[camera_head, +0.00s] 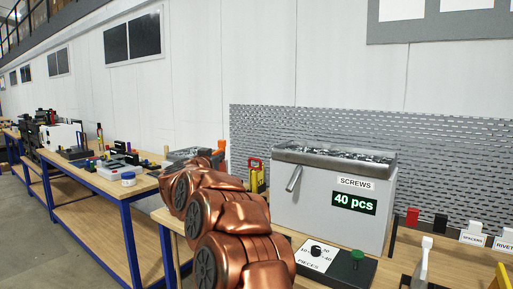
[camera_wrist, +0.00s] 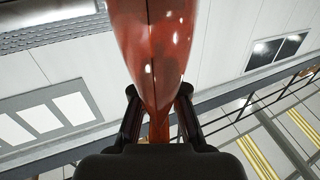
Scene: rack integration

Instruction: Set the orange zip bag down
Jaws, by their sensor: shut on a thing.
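The orange zip bag (camera_wrist: 153,45) shows in the wrist view as a glossy red-orange shape that narrows toward my gripper. My gripper (camera_wrist: 158,97) is shut on its narrow end, with one black finger on each side. The bag's far end runs out of the top of the wrist view. In the head view my copper-coloured arm fills the lower middle. I cannot make out my gripper or the held bag there.
A grey screws dispenser (camera_head: 315,205) reading "40 pcs" stands on the wooden bench right of my arm. A control box (camera_head: 345,262) with a green knob sits before it. A perforated panel (camera_head: 440,150) stands behind.

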